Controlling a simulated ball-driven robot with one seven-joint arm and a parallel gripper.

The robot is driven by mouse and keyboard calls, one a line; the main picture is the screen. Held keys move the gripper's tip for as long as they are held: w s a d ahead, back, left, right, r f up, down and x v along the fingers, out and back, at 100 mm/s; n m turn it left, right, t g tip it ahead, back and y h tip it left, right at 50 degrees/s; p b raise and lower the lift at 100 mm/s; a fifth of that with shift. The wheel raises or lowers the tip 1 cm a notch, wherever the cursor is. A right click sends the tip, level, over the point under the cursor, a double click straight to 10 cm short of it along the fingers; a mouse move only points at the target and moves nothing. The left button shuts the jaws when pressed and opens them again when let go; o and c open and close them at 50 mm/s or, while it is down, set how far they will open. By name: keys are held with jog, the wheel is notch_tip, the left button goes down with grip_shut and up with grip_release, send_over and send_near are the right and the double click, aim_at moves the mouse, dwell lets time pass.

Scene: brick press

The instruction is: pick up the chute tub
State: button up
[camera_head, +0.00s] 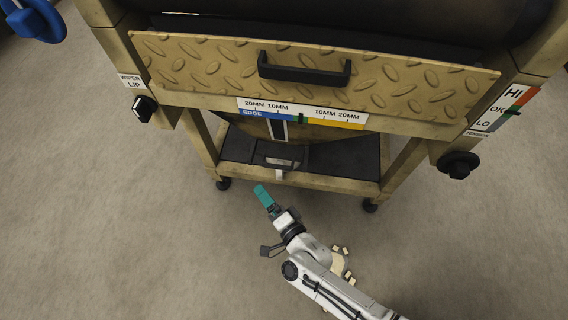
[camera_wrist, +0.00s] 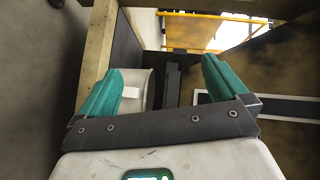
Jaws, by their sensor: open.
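A small pale piece shows below the handle. My gripper (camera_head: 264,197), with teal fingers, is in front of the shelf's front edge, a little left of the handle, apart from it. In the wrist view my gripper (camera_wrist: 162,68) is open and empty. Beyond its fingers stand a dark upright bar (camera_wrist: 172,87) and a whitish curved part (camera_wrist: 140,88). I cannot tell whether these belong to the tub.
The tan press frame (camera_head: 212,150) stands on legs with dark casters either side of the shelf. Above hangs a diamond-plate panel (camera_head: 400,80) with a black handle. Black knobs (camera_head: 458,164) stick out at the sides. The grey floor (camera_head: 110,230) at left is clear.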

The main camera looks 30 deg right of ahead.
jog(key=s+d+f+m+t+h+b, duration=0.1)
jog(key=d+f+m+h+b, duration=0.15)
jog(key=f, duration=0.25)
jog(key=s+d+f+m+h+b, duration=0.2)
jog(key=f+m+h, duration=0.2)
jog(key=f, duration=0.1)
jog(key=b, duration=0.2)
send_near(281, 176)
jog(key=x, duration=0.2)
jog(key=b+x, duration=0.1)
jog(key=x, duration=0.2)
jog(key=b+x, duration=0.1)
jog(key=shift+w+d+f+b, duration=0.1)
jog(key=shift+w+f+b, duration=0.2)
jog(key=shift+w, duration=0.1)
jog(key=shift+w+d, duration=0.1)
jog(key=shift+w, duration=0.3)
jog(key=shift+r, duration=0.1)
jog(key=c, duration=1.2)
jog(key=shift+r, duration=0.1)
jog(key=shift+c, duration=0.4)
